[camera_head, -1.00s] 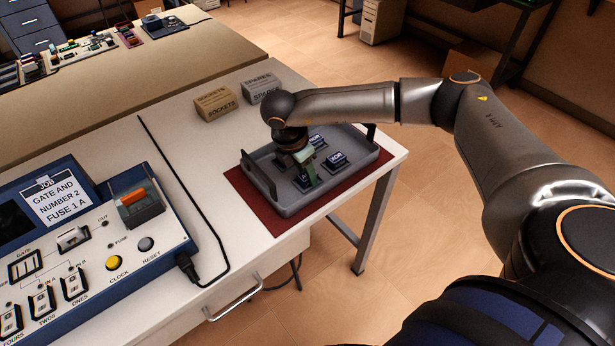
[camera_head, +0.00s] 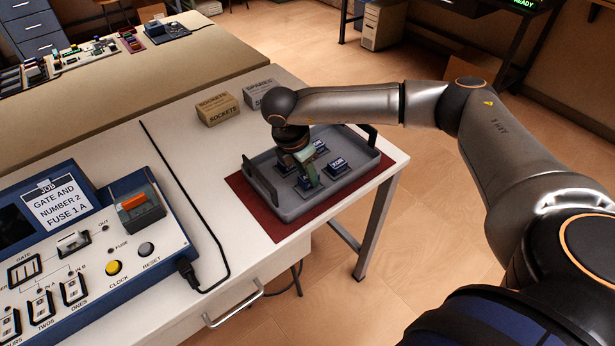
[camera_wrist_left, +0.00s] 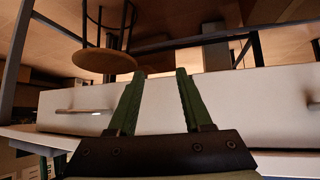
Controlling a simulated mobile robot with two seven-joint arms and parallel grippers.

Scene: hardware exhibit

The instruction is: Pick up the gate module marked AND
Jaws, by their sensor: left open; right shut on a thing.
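A grey tray (camera_head: 292,211) holds several dark blue gate modules with white labels. One module (camera_head: 338,166) lies at the tray's right and another (camera_head: 319,146) behind it; their small labels are hard to read. My right gripper (camera_head: 312,184) points down into the tray, shut on a module (camera_head: 302,185) at the near side. The fingers partly cover this module and its marking cannot be read, so I cannot tell whether it is AND. It appears at tray-floor level. My left gripper (camera_wrist_left: 160,74) is open and empty, in front of a white drawer front in the left wrist view.
The tray sits on a dark red mat (camera_head: 247,197) at the table's right end. Two small boxes, one marked SOCKETS (camera_head: 217,108), stand behind it. A black cable (camera_head: 205,215) runs between the tray and the blue-edged console (camera_head: 135,256). A job card (camera_head: 58,202) reads GATE AND, NUMBER 2, FUSE 1 A.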

